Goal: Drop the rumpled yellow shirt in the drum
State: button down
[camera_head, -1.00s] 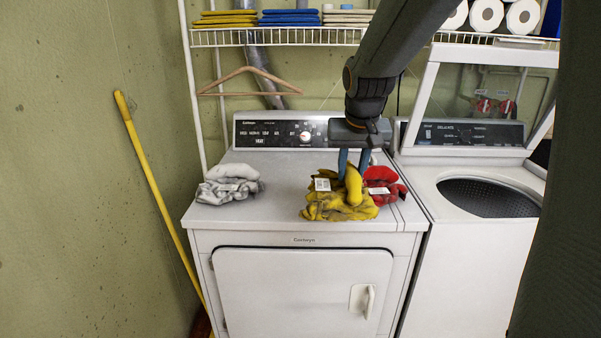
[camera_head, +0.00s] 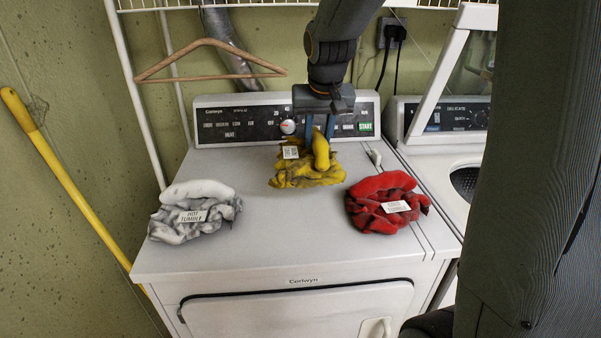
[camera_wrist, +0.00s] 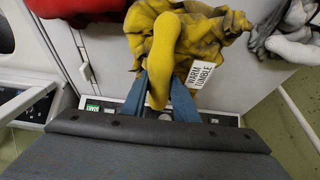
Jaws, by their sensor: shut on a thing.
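The rumpled yellow shirt (camera_head: 306,172) has a white tag and is gripped at an upper fold. My gripper (camera_head: 320,138) is shut on it, above the dryer top toward the control panel. In the wrist view the shirt (camera_wrist: 190,38) bunches beyond the blue fingers, its tag reading "WARM TUMBLE". I cannot tell whether its lower edge touches the dryer top. The washer's dark perforated drum (camera_head: 464,183) shows at the right under the raised lid. My arm hides most of the opening.
A grey-white rumpled garment (camera_head: 196,211) lies on the dryer top (camera_head: 290,235) at left; a red one (camera_head: 388,203) lies at right. A wooden hanger (camera_head: 210,62) hangs behind. A yellow pole (camera_head: 70,185) leans at left. The washer's raised lid (camera_head: 450,75) stands right of my gripper.

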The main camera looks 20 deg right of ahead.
aim_at(317, 166)
notch_tip(317, 166, down, 9)
jog(key=shift+s+r+p, duration=0.1)
jog(key=shift+r+p, duration=0.1)
jog(key=shift+p, duration=0.6)
jog(key=shift+f, duration=0.1)
jog(key=c, duration=1.4)
grip_release()
